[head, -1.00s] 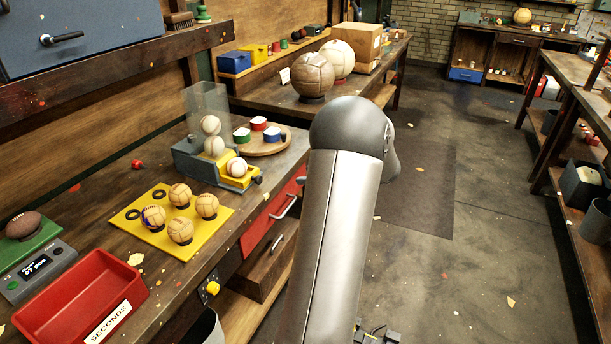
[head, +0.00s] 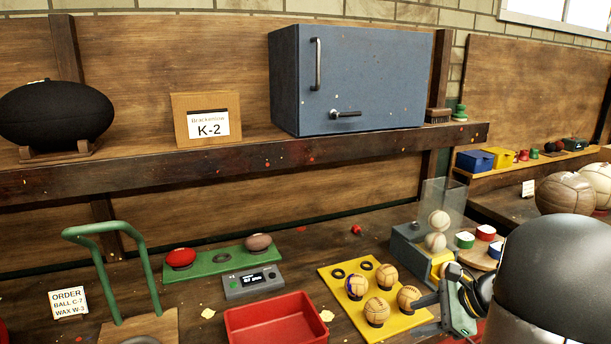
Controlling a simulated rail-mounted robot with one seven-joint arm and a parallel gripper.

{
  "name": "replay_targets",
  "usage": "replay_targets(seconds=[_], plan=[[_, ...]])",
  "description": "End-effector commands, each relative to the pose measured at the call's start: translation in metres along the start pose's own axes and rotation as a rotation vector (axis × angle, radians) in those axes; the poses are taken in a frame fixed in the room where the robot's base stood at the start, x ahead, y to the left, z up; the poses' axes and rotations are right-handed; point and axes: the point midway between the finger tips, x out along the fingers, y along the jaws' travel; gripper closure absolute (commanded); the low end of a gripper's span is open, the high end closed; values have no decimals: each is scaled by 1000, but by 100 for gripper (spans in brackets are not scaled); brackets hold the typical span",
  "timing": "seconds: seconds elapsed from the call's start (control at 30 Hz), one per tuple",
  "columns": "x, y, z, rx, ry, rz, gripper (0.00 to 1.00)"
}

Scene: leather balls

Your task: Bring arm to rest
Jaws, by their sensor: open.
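My gripper (head: 440,296) is at the lower right in the head view, by the right edge of the yellow ball board (head: 338,293). Its dark fingers are apart and nothing shows between them. My grey arm fills the lower right corner and hides part of the bench. Several tan leather balls sit on the board; the nearest to my gripper is a tan ball (head: 408,297). I cannot tell whether the fingers touch it. Behind the gripper stands a ball dispenser (head: 408,250) with pale balls (head: 438,220) in a clear chute; its front is partly hidden.
A red tray (head: 277,322) lies at the front. A green stand (head: 215,262) holds a red and a brown oval ball, beside a grey display box (head: 253,283). A green-handled tool (head: 110,262) stands left. A shelf above holds a blue cabinet (head: 365,80) and black ball (head: 55,114).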

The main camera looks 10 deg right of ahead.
Motion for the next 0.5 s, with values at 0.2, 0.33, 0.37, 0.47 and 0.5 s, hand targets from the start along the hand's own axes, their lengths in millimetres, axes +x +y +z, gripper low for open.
replay_targets(seconds=[0.2,0.33,0.37,0.47,0.5], plan=[[57,122,108,-772,114,446,52],[62,188,130,-1266,155,672,52],[61,199,132,-1366,162,713,52],[58,225,134,-1638,177,816,52],[57,232,134,-1717,181,846,52]])
